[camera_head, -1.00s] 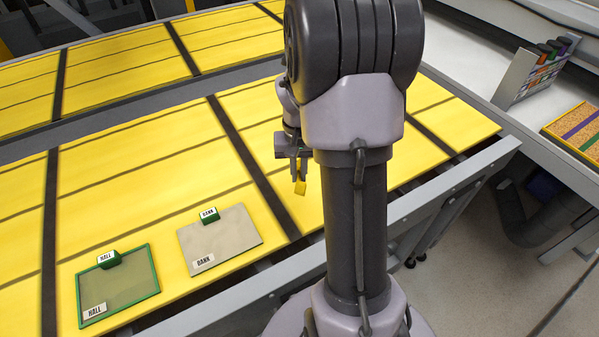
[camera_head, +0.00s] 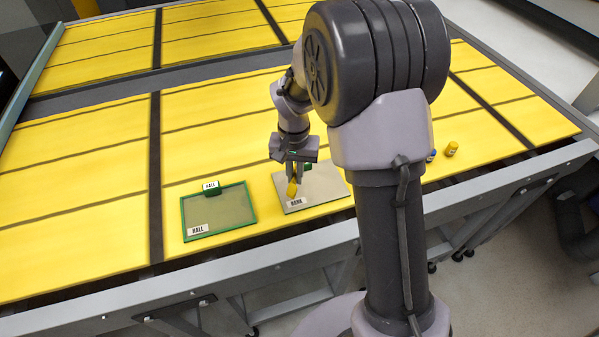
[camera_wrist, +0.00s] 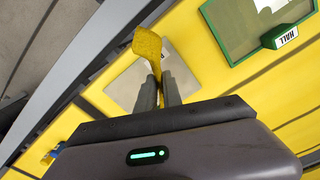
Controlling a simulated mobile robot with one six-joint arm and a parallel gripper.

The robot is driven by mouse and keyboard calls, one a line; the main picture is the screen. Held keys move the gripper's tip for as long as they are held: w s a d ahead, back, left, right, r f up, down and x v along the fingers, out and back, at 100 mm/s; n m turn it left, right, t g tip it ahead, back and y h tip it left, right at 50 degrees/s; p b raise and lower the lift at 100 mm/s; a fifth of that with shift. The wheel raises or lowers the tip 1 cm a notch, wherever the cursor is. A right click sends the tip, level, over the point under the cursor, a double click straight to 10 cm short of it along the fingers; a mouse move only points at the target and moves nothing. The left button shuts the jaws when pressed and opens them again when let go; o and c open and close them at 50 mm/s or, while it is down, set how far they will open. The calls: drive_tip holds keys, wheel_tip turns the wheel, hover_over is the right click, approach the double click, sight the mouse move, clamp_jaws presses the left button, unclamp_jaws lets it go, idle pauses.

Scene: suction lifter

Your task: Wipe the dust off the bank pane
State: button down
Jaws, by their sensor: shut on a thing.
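The bank pane (camera_head: 322,184) is a greyish, dusty-looking sheet with a "BANK" label, lying flat on the yellow table. I cannot tell whether the tool touches the pane.
The green-framed hall pane (camera_head: 232,212) lies left of the bank pane, with its green tab upright. A yellow cylinder (camera_head: 451,149) and a small blue item (camera_head: 431,156) stand right of my arm. The table's grey front rail (camera_head: 150,290) runs close by.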

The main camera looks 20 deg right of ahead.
drive_tip(key=b, duration=0.5)
hover_over(295, 200)
wheel_tip(295, 200, down, 6)
drive_tip(key=shift+f, duration=0.15)
drive_tip(key=shift+p, duration=0.4)
drive_tip(key=c, duration=0.6)
unclamp_jaws()
drive_tip(key=shift+f+b, duration=0.95)
drive_tip(key=shift+f, duration=0.1)
clamp_jaws()
drive_tip(key=shift+r+p, duration=0.35)
drive_tip(key=shift+r, duration=0.1)
